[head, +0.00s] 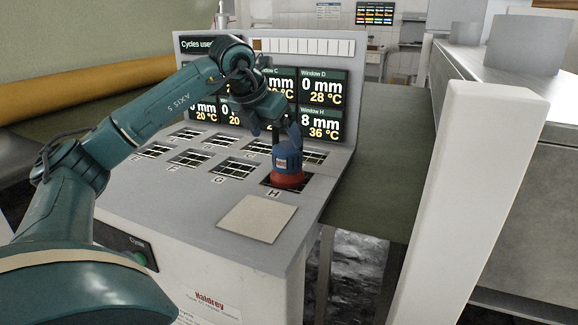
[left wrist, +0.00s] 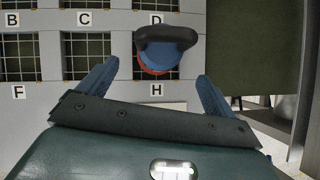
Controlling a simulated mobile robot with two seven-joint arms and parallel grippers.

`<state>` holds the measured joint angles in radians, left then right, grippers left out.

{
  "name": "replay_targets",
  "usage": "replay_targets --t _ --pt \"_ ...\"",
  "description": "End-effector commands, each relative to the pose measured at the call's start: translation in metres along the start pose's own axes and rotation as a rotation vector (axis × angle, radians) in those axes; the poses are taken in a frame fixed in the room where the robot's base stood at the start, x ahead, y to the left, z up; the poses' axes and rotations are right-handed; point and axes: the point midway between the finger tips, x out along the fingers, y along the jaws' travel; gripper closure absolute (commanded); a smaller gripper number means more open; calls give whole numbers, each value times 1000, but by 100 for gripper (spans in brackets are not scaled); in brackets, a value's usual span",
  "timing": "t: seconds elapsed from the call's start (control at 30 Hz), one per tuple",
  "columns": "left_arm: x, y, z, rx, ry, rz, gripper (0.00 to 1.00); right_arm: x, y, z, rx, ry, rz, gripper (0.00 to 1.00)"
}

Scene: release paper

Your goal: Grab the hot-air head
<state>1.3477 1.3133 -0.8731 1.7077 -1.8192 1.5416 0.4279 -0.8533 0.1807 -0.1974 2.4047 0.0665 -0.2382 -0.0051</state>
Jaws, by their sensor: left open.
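The hot-air head (head: 288,163) is a blue body with a red base and a dark handle on top. It stands on window H of the console (head: 130,205). In the left wrist view, the hot-air head (left wrist: 163,52) lies ahead of and between the open fingers. My left gripper (head: 283,132) is above it in the head view, and its fingers also show in the left wrist view (left wrist: 155,88), apart with nothing between them. Whether a finger touches the head cannot be told. My right gripper is not in view.
A beige square plate (head: 257,218) lies on the console's front right corner. Gridded windows (head: 233,169) fill the console top, with display screens (head: 322,98) behind. A white post (head: 468,200) stands at the right, and a yellow roll (head: 90,82) lies at the back left.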

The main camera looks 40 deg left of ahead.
Motion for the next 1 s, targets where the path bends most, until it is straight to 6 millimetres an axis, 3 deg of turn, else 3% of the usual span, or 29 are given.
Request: replay_targets --t 0.6,0.87,1.0 --pt "71 2 -1 0 0 -2 9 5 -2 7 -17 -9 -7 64" --pt "75 2 -1 1 -1 -1 9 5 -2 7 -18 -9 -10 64" --pt "75 2 -1 1 -1 -1 18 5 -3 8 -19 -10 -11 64"
